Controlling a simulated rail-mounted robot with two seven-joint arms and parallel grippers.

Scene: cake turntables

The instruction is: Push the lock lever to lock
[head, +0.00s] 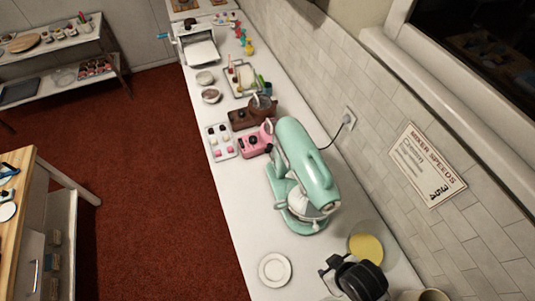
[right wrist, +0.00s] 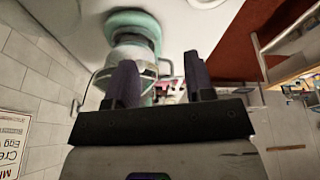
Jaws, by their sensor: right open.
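A mint-green stand mixer (head: 300,160) stands on the white counter, with a pale bowl (head: 298,200) under its head. The mixer also shows in the right wrist view (right wrist: 133,30), beyond the fingers. A small mint part (head: 280,206) sticks out low on the mixer's left side; I cannot tell whether it is the lock lever. My right gripper (head: 327,267) is near the counter's front end, apart from the mixer. In the right wrist view its two dark fingers (right wrist: 161,82) are spread with nothing between them. My left gripper is out of view.
A bowl of yellow batter (head: 366,247) stands just behind my right gripper, near the wall. A white plate (head: 275,269) lies to its left. Pink and brown small machines (head: 255,143) stand beyond the mixer. A cord (head: 343,126) runs to the wall socket.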

